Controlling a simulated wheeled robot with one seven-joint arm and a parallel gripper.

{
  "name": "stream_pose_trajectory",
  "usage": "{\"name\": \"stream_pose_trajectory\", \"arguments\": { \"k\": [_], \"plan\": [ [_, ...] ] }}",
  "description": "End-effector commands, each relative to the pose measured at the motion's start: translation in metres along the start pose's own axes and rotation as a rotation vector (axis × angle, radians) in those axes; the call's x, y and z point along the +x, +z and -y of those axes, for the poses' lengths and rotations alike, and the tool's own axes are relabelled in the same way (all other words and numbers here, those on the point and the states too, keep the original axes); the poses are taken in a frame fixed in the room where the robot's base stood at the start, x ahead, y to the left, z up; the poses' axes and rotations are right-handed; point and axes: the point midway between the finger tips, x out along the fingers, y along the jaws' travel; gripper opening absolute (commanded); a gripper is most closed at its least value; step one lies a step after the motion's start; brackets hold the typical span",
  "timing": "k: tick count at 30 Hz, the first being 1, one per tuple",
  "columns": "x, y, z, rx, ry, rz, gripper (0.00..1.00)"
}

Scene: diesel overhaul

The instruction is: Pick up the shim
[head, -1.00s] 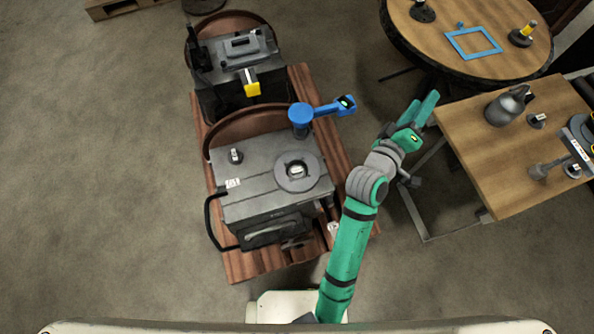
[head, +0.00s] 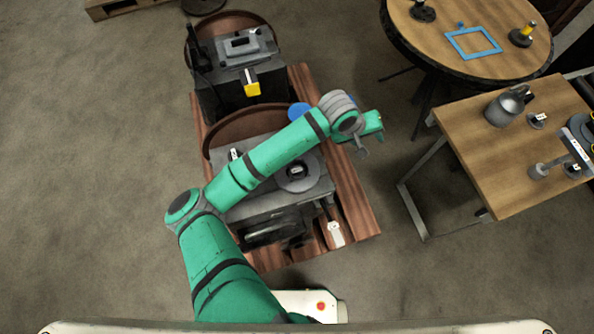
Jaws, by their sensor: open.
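I cannot tell for sure which piece is the shim; no part is clearly recognisable as one. A small labelled part (head: 296,171) sits inside the round grey ring (head: 312,182) on top of the near engine block (head: 270,209). Another small pale part (head: 234,154) shows at the block's left, beside my arm. My gripper (head: 374,132) is open, just right of the blue round-headed fixture (head: 298,110), at the right edge of the wooden base.
A second engine block (head: 230,85) with a yellow piece (head: 252,89) stands behind. At right, a wooden table (head: 500,165) holds a grey jug (head: 505,107) and labelled parts. A round table (head: 430,35) holds a blue square frame (head: 474,43). The floor at left is clear.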

Motion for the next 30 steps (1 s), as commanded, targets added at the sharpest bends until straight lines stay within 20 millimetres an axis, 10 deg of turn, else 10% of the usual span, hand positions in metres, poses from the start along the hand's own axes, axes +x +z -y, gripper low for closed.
{"name": "stream_pose_trajectory", "arguments": {
  "k": [6, 12, 30],
  "plan": [
    [-0.028, -0.004, 0.134, -0.109, -0.344, 0.066, 0.41],
    [-0.055, -0.001, 0.201, -0.183, -0.519, 0.092, 0.41],
    [-0.014, 0.01, 0.243, -0.2, -0.555, 0.099, 0.41]
  ]
}}
